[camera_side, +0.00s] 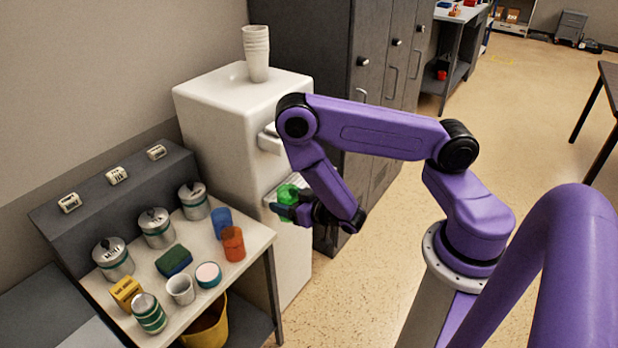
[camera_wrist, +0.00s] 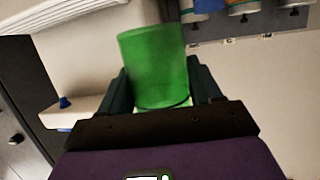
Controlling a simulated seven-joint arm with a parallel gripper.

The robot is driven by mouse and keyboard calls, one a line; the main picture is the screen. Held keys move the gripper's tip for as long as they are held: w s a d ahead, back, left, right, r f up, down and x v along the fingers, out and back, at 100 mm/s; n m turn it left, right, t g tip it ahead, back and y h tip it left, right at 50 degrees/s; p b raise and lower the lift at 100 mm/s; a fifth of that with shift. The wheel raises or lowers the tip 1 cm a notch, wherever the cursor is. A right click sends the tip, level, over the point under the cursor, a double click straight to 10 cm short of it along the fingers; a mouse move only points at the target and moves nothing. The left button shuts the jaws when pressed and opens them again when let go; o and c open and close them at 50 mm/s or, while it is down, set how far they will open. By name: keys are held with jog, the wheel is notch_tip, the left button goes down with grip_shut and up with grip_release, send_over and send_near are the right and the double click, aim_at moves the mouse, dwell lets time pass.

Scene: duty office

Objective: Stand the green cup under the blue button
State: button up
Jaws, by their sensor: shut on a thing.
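The green cup (camera_side: 287,194) is held at the front of the white water dispenser (camera_side: 222,110), over or near its lower ledge. My gripper (camera_side: 288,208) is shut on it, and its dark fingers hide part of the cup's lower side. In the wrist view the green cup (camera_wrist: 155,65) sits between the two fingers of my gripper (camera_wrist: 160,95). The blue button (camera_wrist: 65,102) shows left of the cup, on a white projecting part of the dispenser. In the side view my arm hides the button. I cannot tell whether the cup touches the ledge.
A stack of pale cups (camera_side: 256,55) stands on the dispenser. The side table (camera_side: 240,262) holds canisters, a blue cup (camera_side: 221,222), an orange cup (camera_side: 233,243), a sponge (camera_side: 174,260) and other items. Dark lockers (camera_side: 330,60) stand close behind the dispenser.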

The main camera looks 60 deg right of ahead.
jog(key=shift+w+d+r+m+h, duration=0.5)
jog(key=shift+w+d, duration=2)
jog(key=shift+d, duration=4.05)
jog(key=shift+w+d+r+m+h, duration=0.5)
jog(key=shift+w+d, duration=1.95)
jog(key=shift+d, duration=4.05)
jog(key=shift+g+h, duration=0.3)
jog(key=shift+f, duration=4.05)
jog(key=o, duration=1)
jog(key=shift+f, duration=0.15)
jog(key=shift+o, duration=0.2)
